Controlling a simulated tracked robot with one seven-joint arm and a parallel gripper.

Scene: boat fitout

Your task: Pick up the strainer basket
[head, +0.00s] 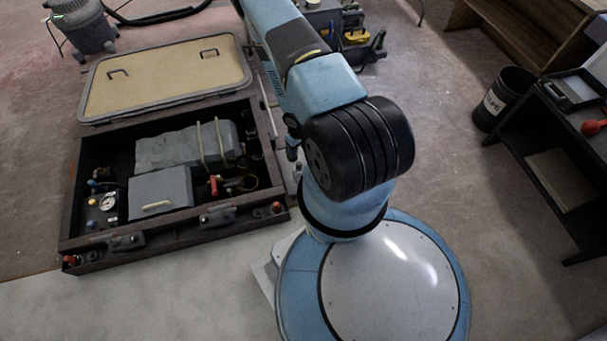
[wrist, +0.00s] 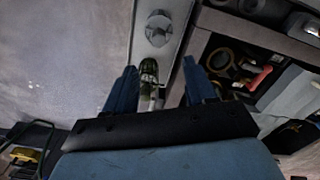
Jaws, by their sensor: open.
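In the wrist view my gripper (wrist: 160,72) is open, with a blue finger on each side. A small greenish, roughly cylindrical thing (wrist: 149,72) shows between the fingers over a narrow pale ledge (wrist: 168,45). It may be the strainer basket, but it is too small and dark to be sure; I cannot tell whether the fingers touch it. In the head view my gripper is mostly hidden behind my arm, beside the right wall of the dark open compartment (head: 185,232).
The compartment holds a grey engine block (head: 170,150), a grey box (head: 158,190), a red-handled valve (head: 214,185) and a tan ring (head: 246,184). A round metal disc (wrist: 158,28) lies on the ledge. The hatch lid (head: 165,80) lies behind. A black bin (head: 502,98) stands right.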

